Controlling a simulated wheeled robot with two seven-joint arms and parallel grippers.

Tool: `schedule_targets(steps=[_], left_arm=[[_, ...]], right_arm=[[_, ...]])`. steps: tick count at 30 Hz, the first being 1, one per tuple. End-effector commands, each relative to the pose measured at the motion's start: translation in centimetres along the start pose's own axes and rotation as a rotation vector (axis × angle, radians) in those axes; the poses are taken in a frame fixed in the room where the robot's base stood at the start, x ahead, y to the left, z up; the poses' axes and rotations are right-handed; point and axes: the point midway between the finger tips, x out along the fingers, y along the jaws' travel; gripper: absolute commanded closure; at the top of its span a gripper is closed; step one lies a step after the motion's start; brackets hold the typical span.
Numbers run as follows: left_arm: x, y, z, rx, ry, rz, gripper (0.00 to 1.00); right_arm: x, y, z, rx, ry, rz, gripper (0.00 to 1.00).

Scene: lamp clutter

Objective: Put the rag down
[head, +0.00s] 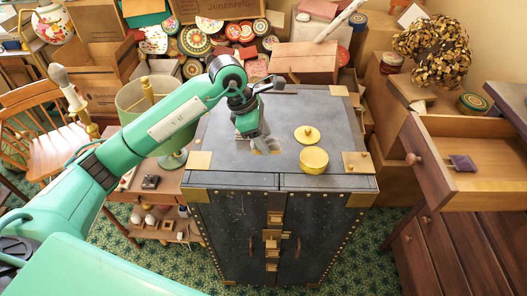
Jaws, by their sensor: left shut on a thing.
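My left arm reaches in from the left over the dark trunk (215,150). My left gripper (258,138) points down, close above the trunk's top, near its middle. It is shut on a small tan, crumpled thing, which looks like the rag (266,149). Most of the rag is hidden behind the fingers. I cannot tell whether its lower edge touches the trunk top. My right gripper is out of view.
A yellow bowl (313,161) and a yellow knobbed lid (307,134) stand on the trunk, right of the gripper. A green lamp (150,103) is on the left. An open drawer (495,180) holds a purple thing (462,163).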

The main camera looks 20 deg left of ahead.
Motion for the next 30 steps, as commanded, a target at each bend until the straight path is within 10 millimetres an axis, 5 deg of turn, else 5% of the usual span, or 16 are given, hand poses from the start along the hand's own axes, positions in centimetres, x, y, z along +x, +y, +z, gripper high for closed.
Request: schedule_targets(steps=[18,29,30], left_arm=[[6.7,-0.1,-2.8,-0.002,0.001,-0.003,0.64],[7.5,0.0,-3.1,0.001,0.000,0.001,0.64],[7.4,0.0,-3.1,0.001,0.000,0.001,0.42]], right_arm=[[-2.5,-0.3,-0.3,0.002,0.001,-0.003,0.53],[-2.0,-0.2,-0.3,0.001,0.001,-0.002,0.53],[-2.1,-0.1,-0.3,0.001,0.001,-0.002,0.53]])
